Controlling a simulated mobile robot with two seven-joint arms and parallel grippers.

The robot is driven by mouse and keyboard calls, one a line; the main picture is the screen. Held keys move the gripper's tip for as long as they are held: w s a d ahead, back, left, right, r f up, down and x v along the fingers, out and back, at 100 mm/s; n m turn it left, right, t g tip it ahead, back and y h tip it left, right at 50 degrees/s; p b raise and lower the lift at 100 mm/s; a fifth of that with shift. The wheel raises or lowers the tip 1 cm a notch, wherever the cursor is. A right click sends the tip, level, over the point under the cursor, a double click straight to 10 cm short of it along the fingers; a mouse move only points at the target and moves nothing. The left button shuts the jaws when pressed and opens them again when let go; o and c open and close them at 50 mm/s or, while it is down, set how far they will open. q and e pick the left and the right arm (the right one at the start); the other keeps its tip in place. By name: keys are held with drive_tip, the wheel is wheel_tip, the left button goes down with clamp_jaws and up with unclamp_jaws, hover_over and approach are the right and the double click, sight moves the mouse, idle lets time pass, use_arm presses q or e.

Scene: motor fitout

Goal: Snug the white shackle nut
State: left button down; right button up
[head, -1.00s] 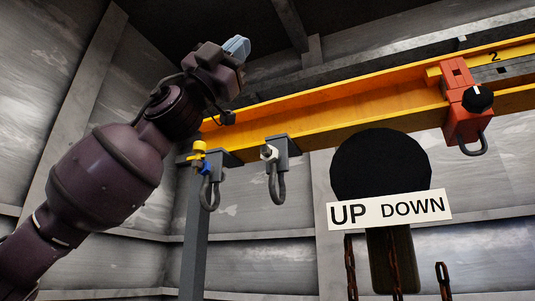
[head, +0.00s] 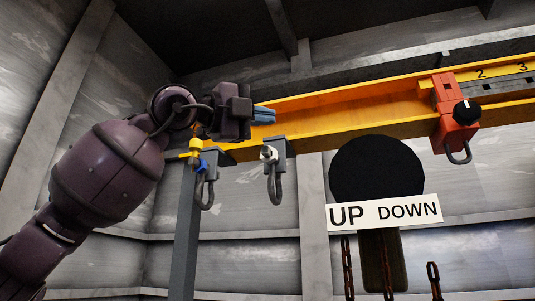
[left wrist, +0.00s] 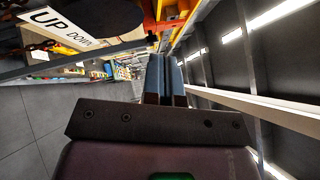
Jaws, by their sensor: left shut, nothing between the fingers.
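The white shackle nut (head: 267,153) sits on the grey bracket (head: 281,147) under the yellow beam, with a grey shackle (head: 275,184) hanging below it. My left gripper (head: 265,115) is shut and empty, its blue-grey fingers pointing right, above and slightly left of the white nut in the head view. The shut fingers also show in the left wrist view (left wrist: 166,78). They look apart from the nut, though depth is hard to judge. The nut cannot be made out in the left wrist view. My right gripper is not in view.
A second bracket to the left carries a yellow nut (head: 196,148), a blue part (head: 203,165) and a shackle (head: 205,191). The yellow beam (head: 340,115) runs behind, with a red trolley (head: 452,118) at right. An UP/DOWN sign (head: 384,212) hangs in front, above rusty chains.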

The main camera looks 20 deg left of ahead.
use_arm(q)
drive_tip(key=w+a+f+n+t+y+p, duration=0.3)
drive_tip(key=w+a+n+y, duration=0.3)
drive_tip(key=w, duration=0.5)
drive_tip(key=shift+a+n+y, duration=0.25)
drive_tip(key=shift+n+y, duration=1.15)
drive_tip(key=shift+y, duration=0.1)
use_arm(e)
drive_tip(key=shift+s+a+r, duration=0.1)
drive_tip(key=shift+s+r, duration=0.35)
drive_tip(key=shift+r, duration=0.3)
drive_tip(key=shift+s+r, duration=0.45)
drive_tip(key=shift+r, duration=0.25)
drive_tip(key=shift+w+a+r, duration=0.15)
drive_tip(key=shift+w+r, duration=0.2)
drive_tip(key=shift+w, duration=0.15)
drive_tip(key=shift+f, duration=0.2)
